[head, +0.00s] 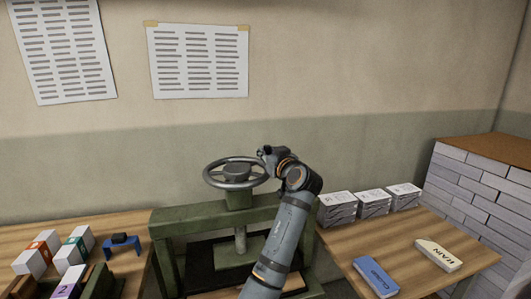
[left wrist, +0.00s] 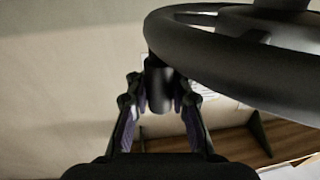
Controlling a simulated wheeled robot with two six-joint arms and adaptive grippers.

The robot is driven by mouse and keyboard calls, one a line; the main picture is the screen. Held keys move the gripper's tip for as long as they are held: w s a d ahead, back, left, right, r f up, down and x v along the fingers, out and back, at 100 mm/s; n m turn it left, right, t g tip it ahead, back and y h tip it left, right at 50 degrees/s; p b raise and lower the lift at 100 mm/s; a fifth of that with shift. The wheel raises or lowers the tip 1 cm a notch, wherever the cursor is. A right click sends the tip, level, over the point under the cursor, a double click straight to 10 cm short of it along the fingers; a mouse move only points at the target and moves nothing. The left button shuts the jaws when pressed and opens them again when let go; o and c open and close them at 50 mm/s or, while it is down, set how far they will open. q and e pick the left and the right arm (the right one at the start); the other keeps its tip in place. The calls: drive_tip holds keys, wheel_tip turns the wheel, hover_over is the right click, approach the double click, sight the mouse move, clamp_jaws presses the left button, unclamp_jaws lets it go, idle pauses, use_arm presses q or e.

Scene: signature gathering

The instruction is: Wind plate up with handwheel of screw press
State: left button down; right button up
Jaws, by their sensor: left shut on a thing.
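The green screw press (head: 175,221) stands in the middle of the head view, with a dark round handwheel (head: 208,180) on top. Its vertical screw (head: 240,240) runs down to a green plate (head: 232,259) inside the frame; my arm hides part of the right side. My left gripper (head: 266,154) is at the right rim of the wheel. In the left wrist view the wheel rim (left wrist: 230,65) crosses the upper right. A dark upright handle (left wrist: 159,88) below the rim sits between the fingers of my left gripper (left wrist: 160,105), shut on it. My right gripper is not in view.
Wooden tables flank the press. On the left are white blocks with coloured bands (head: 38,258) and a small blue stand (head: 122,246). On the right are paper stacks (head: 337,208), a blue block (head: 376,277) and a cream block (head: 438,255). The wall is behind.

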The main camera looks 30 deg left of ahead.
use_arm(q)
drive_tip(key=shift+r, duration=0.2)
drive_tip(key=c, duration=1.2)
unclamp_jaws()
drive_tip(key=shift+w+f, duration=0.1)
drive_tip(key=shift+f, duration=0.05)
drive_tip(key=shift+o, duration=0.2)
drive_tip(key=shift+d, duration=0.1)
drive_tip(key=v, duration=0.7)
drive_tip(key=shift+d, duration=0.15)
drive_tip(key=shift+f, duration=0.1)
